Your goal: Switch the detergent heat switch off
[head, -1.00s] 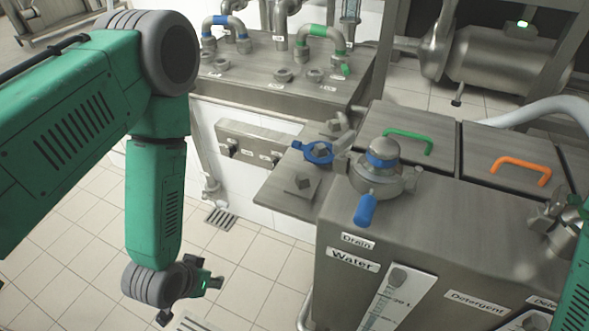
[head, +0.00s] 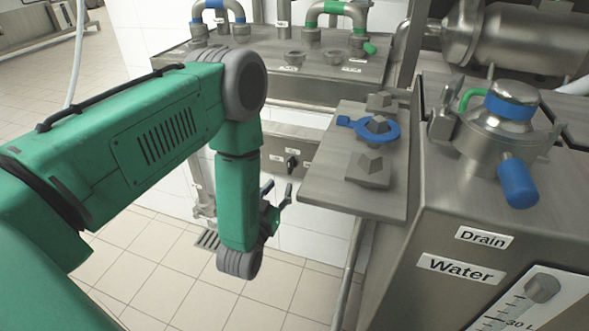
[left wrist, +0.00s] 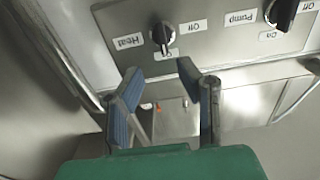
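The black heat switch (left wrist: 163,36) sits on a metal panel in the left wrist view, beside an upside-down "Heat" label (left wrist: 128,41). An "Off" label (left wrist: 193,26) is on its right and an "On" label (left wrist: 167,55) just below it. The knob's pale mark points down toward "On". My left gripper (left wrist: 160,88) is open and empty, its blue-padded fingers apart below the knob and not visibly touching it. In the head view my left gripper (head: 278,194) hangs just below a black knob (head: 292,162) on the panel. My right gripper is out of view.
A second black knob (left wrist: 283,12) by a "Pump" label is at upper right in the wrist view. In the head view a metal shelf (head: 325,190) with a blue-handled valve (head: 376,129) juts out right of the gripper. The water tank (head: 400,260) stands further right.

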